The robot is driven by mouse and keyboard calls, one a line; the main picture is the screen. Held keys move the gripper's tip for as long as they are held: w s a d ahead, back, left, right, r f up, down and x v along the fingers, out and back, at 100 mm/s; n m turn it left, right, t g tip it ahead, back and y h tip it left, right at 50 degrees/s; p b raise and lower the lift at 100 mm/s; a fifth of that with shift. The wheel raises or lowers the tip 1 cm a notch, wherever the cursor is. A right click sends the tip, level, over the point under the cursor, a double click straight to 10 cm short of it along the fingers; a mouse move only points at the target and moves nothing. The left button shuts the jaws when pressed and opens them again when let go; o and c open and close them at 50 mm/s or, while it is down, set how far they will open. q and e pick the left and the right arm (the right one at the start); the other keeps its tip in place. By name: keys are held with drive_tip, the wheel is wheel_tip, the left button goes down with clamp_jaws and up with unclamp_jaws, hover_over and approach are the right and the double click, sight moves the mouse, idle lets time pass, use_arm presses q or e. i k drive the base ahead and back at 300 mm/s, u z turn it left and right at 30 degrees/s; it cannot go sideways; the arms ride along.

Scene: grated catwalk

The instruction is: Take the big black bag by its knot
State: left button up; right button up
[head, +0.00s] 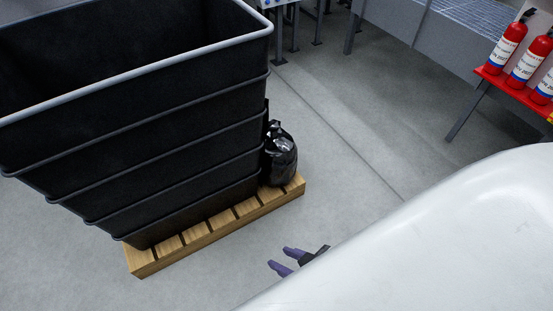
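A shiny black bag (281,158) sits on the right end of a wooden pallet (215,230), beside a tall stack of black bins. Its narrow top (273,127) points up, close to the bin wall. The bins hide the bag's left side. My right gripper (278,258) shows at the bottom centre, with two purple fingers set apart and nothing between them. It is clear of the bag and nearer to me. My white arm hides the rest of that gripper. My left gripper is not in view.
The large black bins (170,110) with a grey rim fill the left and block the pallet's far side. Red fire extinguishers (505,48) stand on a red stand (515,92) at the upper right. The grey floor (345,160) right of the pallet is clear.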

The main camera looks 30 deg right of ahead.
sight(279, 167)
drive_tip(key=u, duration=0.15)
drive_tip(key=k, duration=0.9)
drive_tip(key=z, duration=2.05)
drive_tip(key=i, duration=3)
drive_tip(key=u, duration=1)
